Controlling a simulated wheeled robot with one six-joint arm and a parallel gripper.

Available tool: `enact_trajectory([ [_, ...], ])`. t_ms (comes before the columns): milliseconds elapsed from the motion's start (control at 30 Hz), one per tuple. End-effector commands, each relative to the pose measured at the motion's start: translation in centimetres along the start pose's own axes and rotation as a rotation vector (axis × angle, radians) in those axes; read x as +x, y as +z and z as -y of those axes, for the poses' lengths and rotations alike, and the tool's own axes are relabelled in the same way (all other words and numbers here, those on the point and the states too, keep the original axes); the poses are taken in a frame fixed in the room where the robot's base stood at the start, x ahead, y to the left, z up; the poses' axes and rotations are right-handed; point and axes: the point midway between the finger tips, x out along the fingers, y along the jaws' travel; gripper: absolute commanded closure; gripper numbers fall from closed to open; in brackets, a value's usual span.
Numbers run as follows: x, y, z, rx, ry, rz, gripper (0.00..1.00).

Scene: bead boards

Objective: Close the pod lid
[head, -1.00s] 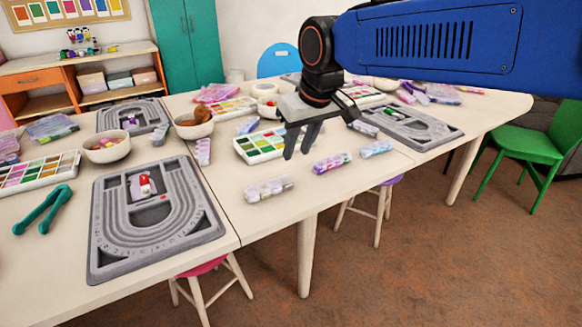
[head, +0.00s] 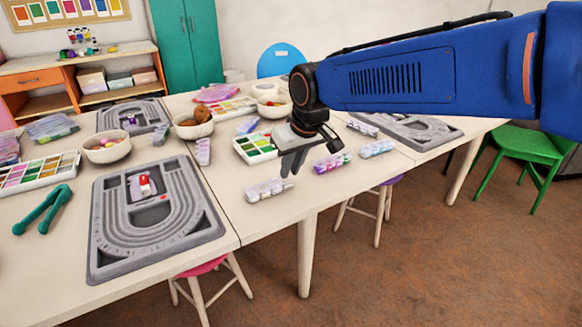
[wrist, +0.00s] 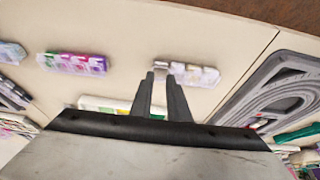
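A clear bead pod (head: 266,190) with pale contents lies near the table's front edge in the head view. It also shows in the wrist view (wrist: 197,76), as a row of small compartments just beyond my fingertips. A small piece stands out at its left end there, but I cannot tell clearly how its lid sits. My gripper (head: 290,172) points down at the pod's right end in the head view. In the wrist view the two fingers (wrist: 160,76) are apart with nothing between them. I cannot tell whether they touch the pod.
A purple bead pod (head: 332,163) and another pod (head: 377,149) lie to the right. A palette of green squares (head: 256,147) is behind my gripper. A grey bead board (head: 205,228) lies to the left. Bare table surrounds the clear pod.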

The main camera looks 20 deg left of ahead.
Motion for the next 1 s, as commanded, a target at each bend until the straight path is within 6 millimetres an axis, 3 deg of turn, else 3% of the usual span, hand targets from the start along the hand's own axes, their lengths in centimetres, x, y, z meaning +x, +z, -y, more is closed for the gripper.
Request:
enact_trajectory([
  [467, 0.1, 0.4, 0.0, 0.000, 0.000, -0.043, 1.00],
  [1000, 1.1, 2.5, 0.0, 0.000, 0.000, -0.357, 1.00],
])
